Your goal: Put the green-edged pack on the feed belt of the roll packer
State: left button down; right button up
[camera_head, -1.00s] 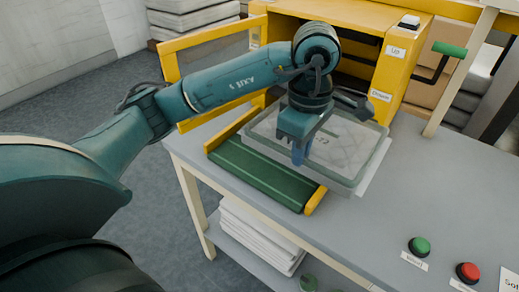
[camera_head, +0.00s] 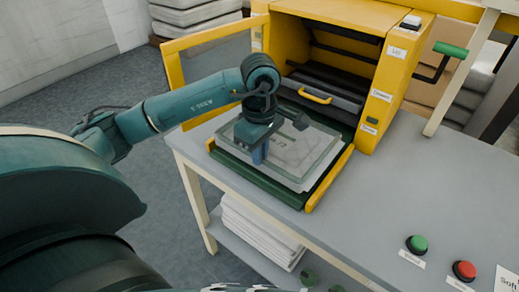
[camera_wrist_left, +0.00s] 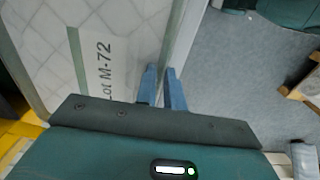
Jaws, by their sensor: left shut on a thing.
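The green-edged pack (camera_head: 306,154) is a flat, clear-wrapped pad of white quilted wadding. It lies flat over the green feed belt (camera_head: 262,184) of the yellow roll packer, between the side rails, at or just above the belt; I cannot tell whether it touches. My left gripper (camera_head: 260,157) is shut on its near left edge. In the left wrist view the pack (camera_wrist_left: 50,40) shows a green stripe and "Lot M-72" print, and the blue fingers (camera_wrist_left: 162,88) pinch its edge. My right gripper is not in view.
The roll packer's yellow housing (camera_head: 335,50) stands behind the belt, with a yellow-handled part (camera_head: 316,96) inside its opening. A green-handled crank (camera_head: 449,49) is at its right. Green (camera_head: 417,244) and red (camera_head: 464,270) buttons sit on the grey table, clear in between. Folded sheets (camera_head: 262,232) lie on the shelf below.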

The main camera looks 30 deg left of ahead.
pick_arm(q)
jog(key=shift+a, duration=0.1)
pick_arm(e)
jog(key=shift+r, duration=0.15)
pick_arm(q)
jog(key=shift+f, duration=0.15)
jog(key=shift+f+b, duration=0.55)
jog(key=shift+b, duration=0.2)
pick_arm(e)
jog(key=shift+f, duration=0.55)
pick_arm(q)
jog(key=c, duration=1.9)
grip_release()
jog(key=o, duration=0.4)
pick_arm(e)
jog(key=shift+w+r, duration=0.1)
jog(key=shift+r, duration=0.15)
pick_arm(q)
jog(key=shift+r, duration=0.1)
